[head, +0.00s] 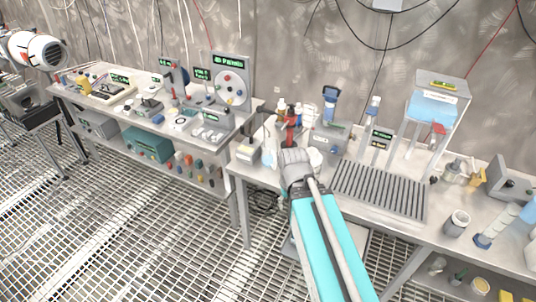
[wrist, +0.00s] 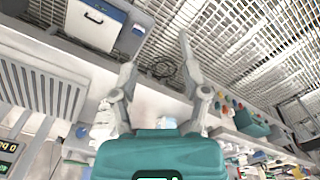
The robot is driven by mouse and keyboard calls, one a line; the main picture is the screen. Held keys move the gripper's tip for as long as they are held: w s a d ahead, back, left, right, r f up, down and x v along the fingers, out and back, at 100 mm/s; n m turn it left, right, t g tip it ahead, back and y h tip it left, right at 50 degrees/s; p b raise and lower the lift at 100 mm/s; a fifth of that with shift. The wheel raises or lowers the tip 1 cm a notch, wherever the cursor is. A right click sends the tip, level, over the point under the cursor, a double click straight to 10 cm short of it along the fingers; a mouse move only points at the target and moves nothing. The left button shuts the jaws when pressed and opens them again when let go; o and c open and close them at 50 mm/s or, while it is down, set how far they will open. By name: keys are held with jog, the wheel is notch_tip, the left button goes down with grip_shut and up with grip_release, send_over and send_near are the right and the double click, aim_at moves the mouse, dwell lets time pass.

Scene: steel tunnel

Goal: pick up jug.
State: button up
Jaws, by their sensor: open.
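My gripper (head: 292,140) is over the front edge of the right bench in the head view, partly hidden by my own wrist. In the wrist view its two fingers (wrist: 157,62) are spread wide, with nothing held between their tips. No thing is plainly recognisable as the jug. A white rounded vessel (head: 315,157) shows just right of my wrist, partly hidden, and a small white bottle (head: 268,158) stands to its left. In the wrist view a white container (wrist: 103,122) is beside the left finger; I cannot tell which of these it is.
The right bench carries a ribbed grey rack (head: 380,190), a clear tank on a stand (head: 437,105) and several bottles (head: 283,108). The left bench (head: 228,128) is crowded with instruments and panels. The grated floor (head: 150,240) in front is largely open.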

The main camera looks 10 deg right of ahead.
jog(key=w+f+m+h+b, duration=0.3)
jog(key=w+f+b, duration=0.1)
jog(key=w, duration=0.2)
jog(key=m+t+h+b, duration=0.4)
jog(key=m+h+b, duration=0.6)
jog(key=m+b, duration=0.15)
send_near(275, 164)
jog(key=v, duration=0.3)
jog(key=shift+s+a+r, duration=0.15)
jog(key=shift+s+r, duration=0.05)
jog(key=b+x, duration=0.3)
jog(key=x, duration=0.5)
jog(key=shift+w+a+f, duration=0.1)
jog(key=shift+a, duration=0.05)
jog(key=shift+w+d, duration=0.15)
jog(key=shift+d, duration=0.25)
jog(key=shift+f, duration=0.15)
